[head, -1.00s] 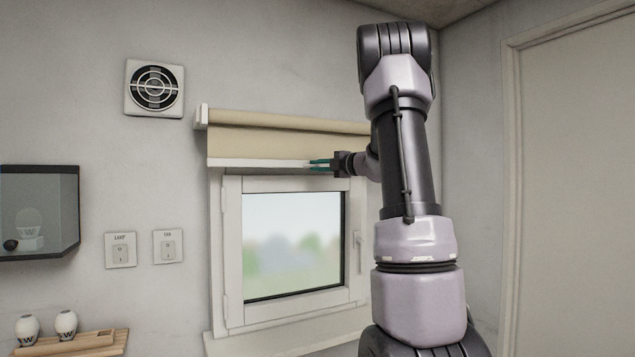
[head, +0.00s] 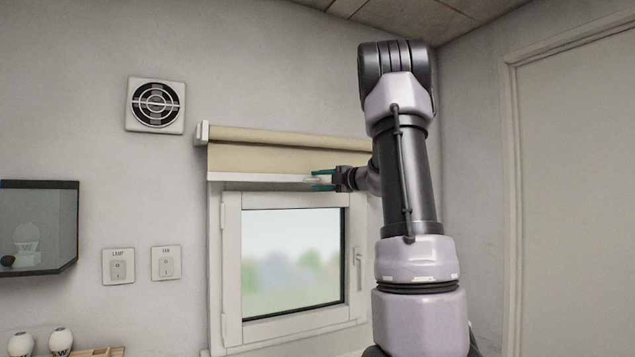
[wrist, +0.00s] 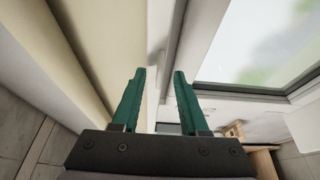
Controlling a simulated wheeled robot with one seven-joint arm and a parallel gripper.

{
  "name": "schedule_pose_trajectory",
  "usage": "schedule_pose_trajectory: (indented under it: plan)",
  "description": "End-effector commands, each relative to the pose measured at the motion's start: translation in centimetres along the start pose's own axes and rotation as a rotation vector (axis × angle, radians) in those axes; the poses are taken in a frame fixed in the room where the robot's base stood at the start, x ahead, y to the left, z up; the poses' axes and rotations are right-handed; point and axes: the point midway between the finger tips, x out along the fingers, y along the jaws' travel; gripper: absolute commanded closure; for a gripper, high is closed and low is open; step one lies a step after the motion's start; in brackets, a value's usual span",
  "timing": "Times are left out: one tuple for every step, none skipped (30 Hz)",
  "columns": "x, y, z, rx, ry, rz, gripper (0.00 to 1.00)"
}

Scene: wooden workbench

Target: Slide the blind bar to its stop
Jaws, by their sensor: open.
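The blind bar (head: 262,179) is a pale strip along the lower edge of the beige blind (head: 262,158), just above the window frame in the head view. My gripper (head: 321,180) is at the right part of the bar, with its teal fingers apart, one above and one below the bar's level. In the wrist view my gripper (wrist: 160,75) is open, and a pale strip that looks like the bar (wrist: 158,50) runs between the fingertips. I cannot tell whether either finger touches it. My arm hides the blind's right end.
The window (head: 292,262) with its white frame and handle (head: 358,262) lies below the blind. A vent (head: 155,104), two switches (head: 118,267) and a glass-fronted cabinet (head: 38,228) are to the left. A door (head: 575,200) is at the right.

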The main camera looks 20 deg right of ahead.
Motion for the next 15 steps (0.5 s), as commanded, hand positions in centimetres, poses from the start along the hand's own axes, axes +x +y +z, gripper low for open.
schedule_pose_trajectory:
  plan:
    - [-0.8,0.1,0.1,-0.001,-0.004,0.001,0.56]
    - [-1.3,0.1,0.1,-0.002,-0.004,0.002,0.56]
    - [-2.1,0.1,0.1,-0.001,-0.003,0.001,0.56]
    - [-2.7,0.1,0.1,-0.001,-0.004,0.001,0.56]
    - [-3.3,0.1,0.1,-0.001,-0.005,0.002,0.56]
    - [-4.2,0.1,0.1,-0.001,-0.004,0.002,0.56]
    - [-4.8,0.1,0.1,0.0,-0.005,0.002,0.56]
    - [-5.4,0.1,0.1,0.0,-0.005,0.002,0.56]
    - [-6.2,0.1,0.1,-0.001,-0.005,0.001,0.56]
    - [-6.8,0.1,0.1,-0.001,-0.005,0.002,0.56]
    - [-7.3,0.1,0.1,-0.001,-0.004,0.001,0.56]
    - [-7.9,0.1,0.1,-0.001,-0.004,0.001,0.56]
    - [-8.3,0.1,0.1,-0.001,-0.004,0.001,0.56]
    - [-8.7,0.1,0.1,-0.001,-0.003,0.001,0.56]
    - [-9.2,0.0,0.1,-0.001,-0.004,0.0,0.56]
